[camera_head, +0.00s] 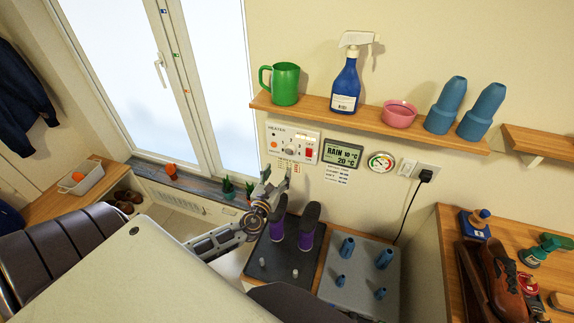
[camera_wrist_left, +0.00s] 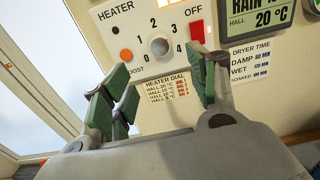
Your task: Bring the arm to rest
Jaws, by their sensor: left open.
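My left gripper (camera_head: 276,178) is open and empty in front of the wall, just below the white heater panel (camera_head: 292,143). In the left wrist view its green-padded fingers (camera_wrist_left: 158,88) stand wide apart, with the heater dial (camera_wrist_left: 160,46) seen between and beyond them. The fingers look apart from the dial, though the exact gap is hard to tell. My left arm (camera_head: 215,240) reaches in from the lower left. My right gripper is not in view.
A wooden shelf (camera_head: 370,127) above the panel holds a green mug (camera_head: 285,84), a blue spray bottle (camera_head: 346,85), a pink bowl (camera_head: 399,114) and blue cones. Below stand purple boots (camera_head: 308,227) and a grey peg board (camera_head: 360,275). A window (camera_head: 165,75) is at left.

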